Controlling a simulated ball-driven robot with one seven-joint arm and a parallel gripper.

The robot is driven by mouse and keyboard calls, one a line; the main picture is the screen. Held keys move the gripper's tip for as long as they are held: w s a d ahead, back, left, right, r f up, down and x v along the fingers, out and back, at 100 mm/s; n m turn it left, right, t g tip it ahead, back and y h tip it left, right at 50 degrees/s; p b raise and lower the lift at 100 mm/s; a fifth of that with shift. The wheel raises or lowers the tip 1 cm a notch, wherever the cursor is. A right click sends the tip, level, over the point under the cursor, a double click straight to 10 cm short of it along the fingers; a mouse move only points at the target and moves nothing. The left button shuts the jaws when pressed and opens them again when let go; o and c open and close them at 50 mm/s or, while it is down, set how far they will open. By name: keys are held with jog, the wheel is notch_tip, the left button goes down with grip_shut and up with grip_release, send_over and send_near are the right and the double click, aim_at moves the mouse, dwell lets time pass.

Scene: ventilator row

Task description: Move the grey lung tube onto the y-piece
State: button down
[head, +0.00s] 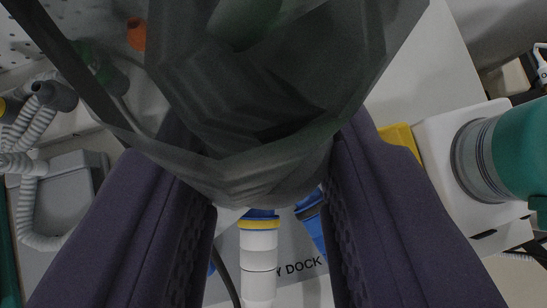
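My gripper (267,190) shows as two dark purple fingers that come up from the lower corners, set well apart. A crumpled, dark grey, see-through body (275,100) fills the gap between the fingertips and meets both fingers; it seems to be the grey lung tube, and my gripper looks shut on it. Its far end is out of view at the top. Below it, between the fingers, a white tube (259,262) with a yellow ring and a blue part shows, seemingly the y-piece. The grey body hides its upper end, and I cannot tell whether they touch.
A label reading "Y DOCK" (301,267) lies beside the white tube. A blue part (313,222) is by the right finger. Corrugated white hoses (33,150) and a grey box (63,183) are at left. A teal and grey cylinder (500,155) stands on a white unit at right.

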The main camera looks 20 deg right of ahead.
aim_at(284, 198)
jog(key=shift+s+d+f+b, duration=0.1)
jog(key=shift+d+f+b, duration=0.05)
jog(key=shift+f+b, duration=1.3)
jog(key=shift+s+d+f+b, duration=0.1)
jog(key=shift+d+f+b, duration=0.05)
jog(key=shift+f+b, duration=1.3)
jog(key=shift+f+b, duration=1.25)
jog(key=shift+f, duration=0.2)
jog(key=shift+s, duration=0.1)
jog(key=c, duration=0.7)
grip_release()
jog(key=shift+o, duration=0.2)
